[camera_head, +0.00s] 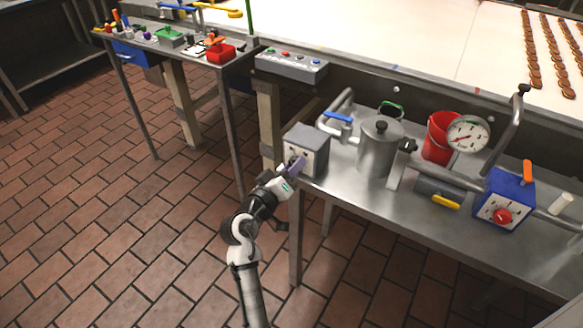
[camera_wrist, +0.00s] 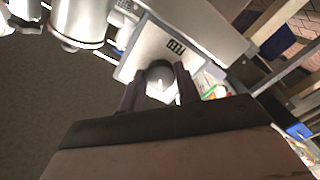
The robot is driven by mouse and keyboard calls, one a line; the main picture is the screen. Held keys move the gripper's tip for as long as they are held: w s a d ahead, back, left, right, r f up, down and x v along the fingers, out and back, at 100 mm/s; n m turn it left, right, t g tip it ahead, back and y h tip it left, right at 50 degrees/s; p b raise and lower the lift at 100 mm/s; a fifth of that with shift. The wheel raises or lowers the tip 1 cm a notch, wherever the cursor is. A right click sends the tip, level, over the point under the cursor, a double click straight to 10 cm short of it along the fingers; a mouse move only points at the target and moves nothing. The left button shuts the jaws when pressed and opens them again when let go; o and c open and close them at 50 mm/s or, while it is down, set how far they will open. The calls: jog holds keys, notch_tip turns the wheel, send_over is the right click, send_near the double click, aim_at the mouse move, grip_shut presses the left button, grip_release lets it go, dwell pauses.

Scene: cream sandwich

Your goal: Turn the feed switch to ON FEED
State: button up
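The feed switch is a grey box (camera_head: 307,142) at the left end of the steel table in the head view. In the wrist view its pale front plate (camera_wrist: 150,48) carries a "FEED" label. A dark round knob (camera_wrist: 160,70) with a light mark sits on this plate. My gripper (camera_head: 297,166) is at the front of the box. In the wrist view my gripper (camera_wrist: 160,72) has its two purple fingers apart, one on each side of the knob. Small gaps seem to show, and contact is not clear. The ON and OFF markings are not readable.
A steel pot (camera_head: 379,150), a red bucket (camera_head: 438,138), a gauge (camera_head: 468,134) and a blue box with a red knob (camera_head: 505,199) stand to the right. Pipes run among them. A grey button panel (camera_head: 291,66) lies behind. The tiled floor (camera_head: 110,230) at left is clear.

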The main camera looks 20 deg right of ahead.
jog(key=shift+c, duration=0.8)
jog(key=shift+f+m+b, duration=0.15)
jog(key=shift+m+b, duration=0.15)
jog(key=shift+b, duration=0.4)
jog(key=shift+m+b, duration=6.6)
jog(key=shift+b, duration=1.55)
jog(key=o, duration=1)
